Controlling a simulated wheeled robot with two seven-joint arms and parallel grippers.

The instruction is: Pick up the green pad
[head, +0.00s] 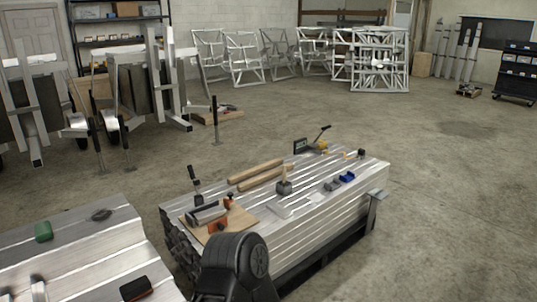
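A small green pad (43,231) lies on the ridged aluminium stack (75,243) at the left of the head view. It is a rounded green block near the stack's far left side. Nothing touches it from above. Neither of my grippers shows in this view. A black rounded part, which looks like one of my arm links, stands at the bottom centre, well to the right of the pad.
A dark ring (101,214) and a black-and-red block (136,288) share the left stack. The central aluminium stack (330,192) holds a wooden board (220,222), wooden bars (257,171) and tools. Open concrete floor (440,190) lies right; trailer frames (378,62) stand behind.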

